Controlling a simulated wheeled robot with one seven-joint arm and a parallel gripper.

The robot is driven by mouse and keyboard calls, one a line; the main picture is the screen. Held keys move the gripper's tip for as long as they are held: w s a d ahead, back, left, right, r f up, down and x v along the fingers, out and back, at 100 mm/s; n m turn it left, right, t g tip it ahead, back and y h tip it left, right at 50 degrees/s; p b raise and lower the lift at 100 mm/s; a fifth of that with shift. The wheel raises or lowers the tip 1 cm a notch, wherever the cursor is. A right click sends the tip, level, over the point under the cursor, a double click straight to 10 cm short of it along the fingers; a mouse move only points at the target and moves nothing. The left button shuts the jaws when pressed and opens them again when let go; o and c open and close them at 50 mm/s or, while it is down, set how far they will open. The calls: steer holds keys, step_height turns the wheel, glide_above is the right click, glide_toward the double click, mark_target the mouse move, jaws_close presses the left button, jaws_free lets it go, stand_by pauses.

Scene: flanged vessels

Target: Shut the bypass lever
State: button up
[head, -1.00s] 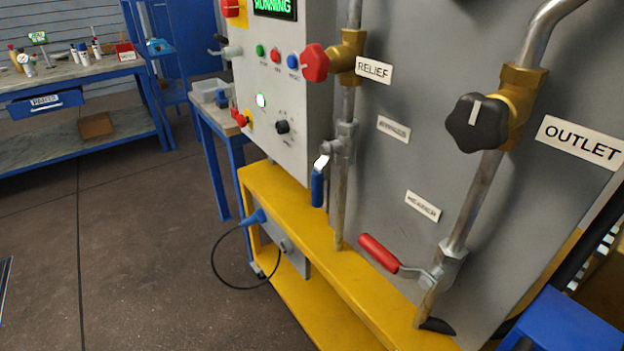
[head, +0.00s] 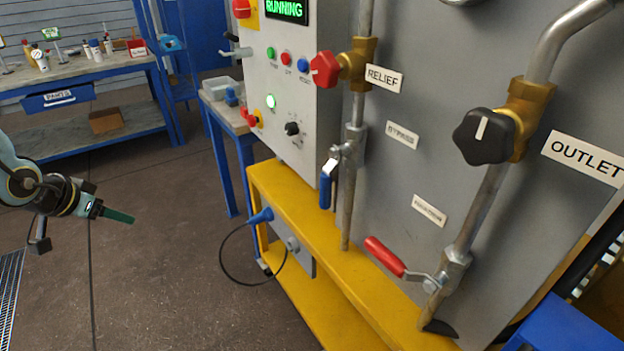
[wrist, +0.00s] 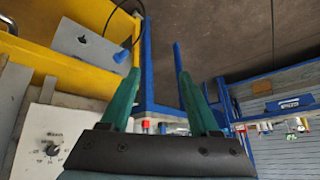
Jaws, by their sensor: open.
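The blue-handled lever (head: 327,184) sits on the left vertical pipe in the head view, its handle hanging down alongside the pipe. A small blurred label (head: 402,135), perhaps the bypass one, is to its right. A red-handled lever (head: 385,256) sits low on the right pipe, its handle pointing up-left across the pipe. A second blurred label (head: 429,210) is above it. My gripper (head: 118,215) is at the far left, well apart from both levers. In the wrist view its green fingers (wrist: 157,62) are spread with nothing between them; neither lever shows there.
A red RELIEF knob (head: 324,70) and black OUTLET knob (head: 484,136) stick out from the pipes. The control panel (head: 287,80) and yellow frame (head: 315,240) stand left of and below the pipes. Open floor (head: 180,250) lies between my gripper and the frame.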

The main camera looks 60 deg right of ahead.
steer(key=s+d+f+m+g+h, duration=0.1)
steer(key=s+d+m+g+h, duration=0.35)
steer(key=s+d, duration=0.65)
steer(key=m+g+h+p, duration=0.2)
steer(key=m+g+h, duration=0.35)
steer(key=g, duration=0.35)
glide_toward(326, 185)
steer(key=w+y, duration=0.1)
steer(key=shift+m, duration=0.4)
steer(key=p+x, duration=0.1)
steer(key=x, duration=0.2)
steer(key=p+x, duration=0.1)
steer(key=x, duration=0.2)
steer(key=p+x, duration=0.1)
steer(key=x, duration=0.2)
steer(key=shift+d, duration=0.5)
steer(key=shift+s+d+f, duration=0.1)
steer(key=shift+s+d, duration=0.15)
steer(key=shift+d, duration=0.3)
steer(key=shift+c, duration=0.4)
jaws_close()
